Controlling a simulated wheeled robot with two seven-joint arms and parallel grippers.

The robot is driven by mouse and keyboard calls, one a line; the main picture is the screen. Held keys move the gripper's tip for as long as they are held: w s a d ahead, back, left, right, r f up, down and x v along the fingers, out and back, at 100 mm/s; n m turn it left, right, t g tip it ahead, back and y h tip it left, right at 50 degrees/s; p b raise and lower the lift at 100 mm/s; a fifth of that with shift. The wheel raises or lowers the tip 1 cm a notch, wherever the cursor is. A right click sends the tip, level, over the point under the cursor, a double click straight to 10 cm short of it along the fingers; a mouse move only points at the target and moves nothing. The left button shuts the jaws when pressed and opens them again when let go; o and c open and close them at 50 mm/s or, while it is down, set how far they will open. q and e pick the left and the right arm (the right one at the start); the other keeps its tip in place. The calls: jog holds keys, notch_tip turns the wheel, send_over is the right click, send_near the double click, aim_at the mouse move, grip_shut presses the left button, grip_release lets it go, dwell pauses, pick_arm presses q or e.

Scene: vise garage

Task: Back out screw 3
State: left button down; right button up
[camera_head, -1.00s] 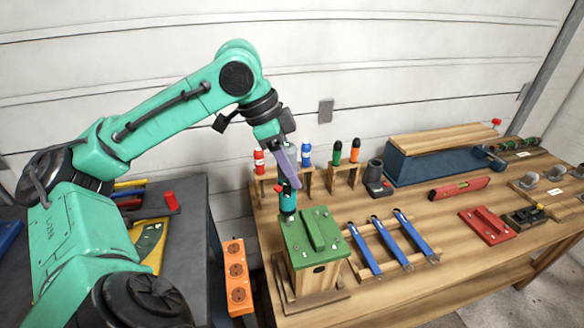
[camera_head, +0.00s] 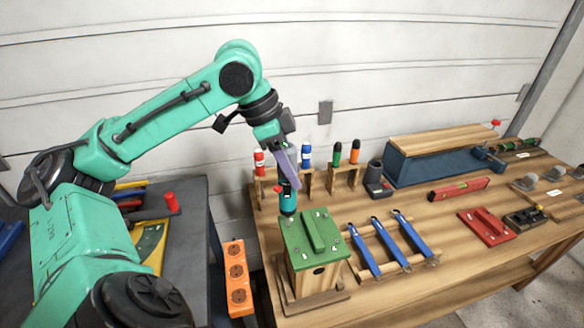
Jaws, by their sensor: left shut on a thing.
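My left gripper (camera_head: 287,170) points down over the back left part of a wooden box with a green lid (camera_head: 312,233). It is shut on a teal power screwdriver with a red part (camera_head: 288,200), held upright. The tool's lower end meets or nearly meets the lid's back left corner. Whether it touches a screw there is too small to tell. Small pale screw heads show at some lid corners, and I cannot read which is screw 3. My right gripper is out of view.
An orange tray with round recesses (camera_head: 237,277) stands left of the box. Blue-handled tools on a wooden rack (camera_head: 392,242) lie to its right. Screwdrivers in wooden holders (camera_head: 345,170) stand behind. A red spirit level (camera_head: 459,189) and blue toolbox (camera_head: 430,164) lie further right.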

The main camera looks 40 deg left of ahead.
aim_at(296, 145)
pick_arm(q)
jog(key=shift+s, duration=0.1)
dwell(0.7)
notch_tip(296, 145, up, 7)
jog(key=p, duration=0.7)
jog(key=shift+r, duration=0.2)
jog(key=shift+f, duration=0.1)
